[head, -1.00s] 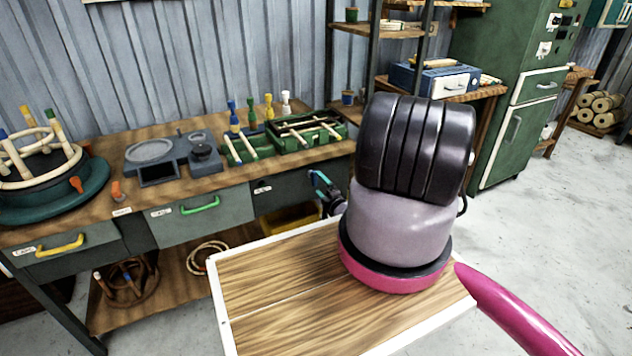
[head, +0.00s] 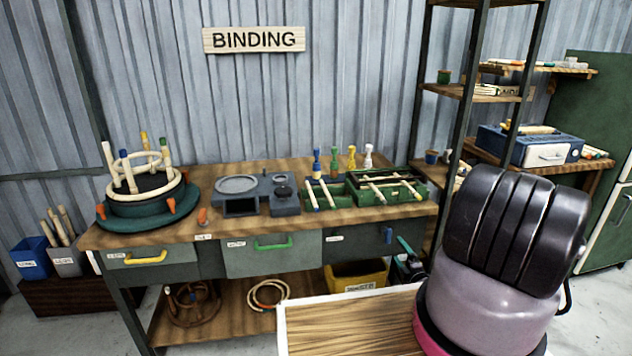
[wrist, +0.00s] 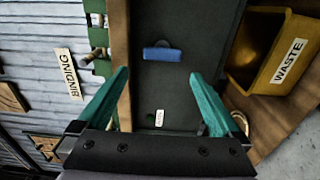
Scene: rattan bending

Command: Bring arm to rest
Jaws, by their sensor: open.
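My gripper (wrist: 158,103) is open in the wrist view, its two teal fingers apart with nothing between them. Beyond the fingers is the dark drawer front with a blue handle (wrist: 162,54), which does not touch them. In the head view my gripper (head: 408,252) shows small and partly hidden behind my arm, in front of the right end of the workbench (head: 315,170). That blue handle also shows in the head view (head: 388,235). My black and lilac arm link fills the lower right of the head view.
A yellow waste bin (wrist: 262,50) sits under the bench. On the bench are a round green fixture (head: 145,205), a grey tray unit (head: 258,195) and a green rack (head: 385,190). A shelf unit (head: 460,100) stands behind at right. Grey floor shows at lower left.

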